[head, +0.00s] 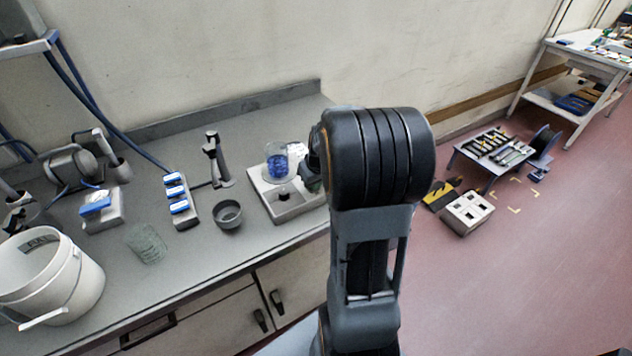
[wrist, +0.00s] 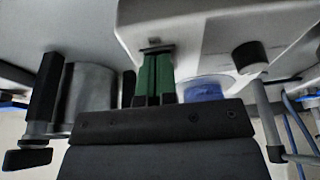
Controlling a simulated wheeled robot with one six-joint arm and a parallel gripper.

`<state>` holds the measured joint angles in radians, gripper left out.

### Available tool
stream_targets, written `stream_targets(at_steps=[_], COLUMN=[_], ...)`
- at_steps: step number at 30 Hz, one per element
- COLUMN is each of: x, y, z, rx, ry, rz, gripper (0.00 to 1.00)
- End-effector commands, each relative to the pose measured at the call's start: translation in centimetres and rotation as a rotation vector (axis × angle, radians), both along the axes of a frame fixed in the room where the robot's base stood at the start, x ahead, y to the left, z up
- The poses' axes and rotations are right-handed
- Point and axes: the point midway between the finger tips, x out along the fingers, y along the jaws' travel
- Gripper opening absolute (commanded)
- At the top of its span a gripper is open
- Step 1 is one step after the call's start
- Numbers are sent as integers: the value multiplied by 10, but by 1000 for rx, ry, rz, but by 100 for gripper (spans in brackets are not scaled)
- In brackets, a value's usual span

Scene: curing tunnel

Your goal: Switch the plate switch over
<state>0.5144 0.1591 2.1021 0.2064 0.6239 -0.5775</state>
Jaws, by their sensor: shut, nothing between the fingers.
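The pale hot plate (head: 265,197) stands on the grey bench, left of my arm, with a black knob on it and a glass beaker of blue contents (head: 278,163) at its back. My arm covers its right side. In the wrist view its pale body (wrist: 200,25) fills the upper middle. My gripper (wrist: 155,57) has green fingers, shut and empty, with their tips close to a small dark part (wrist: 156,44) on that body. This may be the switch; its position and any contact are unclear.
A dark bowl (head: 228,215), a strip with blue-topped blocks (head: 180,200), a clamp stand (head: 216,165) and a glass (head: 147,243) stand left of the plate. A white bucket (head: 50,280) is at far left. The bench's front edge is close.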

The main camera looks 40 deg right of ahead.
Motion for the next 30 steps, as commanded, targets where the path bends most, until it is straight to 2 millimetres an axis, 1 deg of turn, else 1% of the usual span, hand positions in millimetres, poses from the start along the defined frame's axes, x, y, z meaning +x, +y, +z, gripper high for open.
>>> stream_targets(at_steps=[11,19,22,26,30], x=[12,12,12,12,10], y=[-2,-2,-2,-1,0], z=[6,6,9,24,52], rx=[1,0,-1,-1,-1], ry=[1,1,0,-1,-1], rz=[-2,-2,-1,0,4], gripper=[0,0,0,0,0])
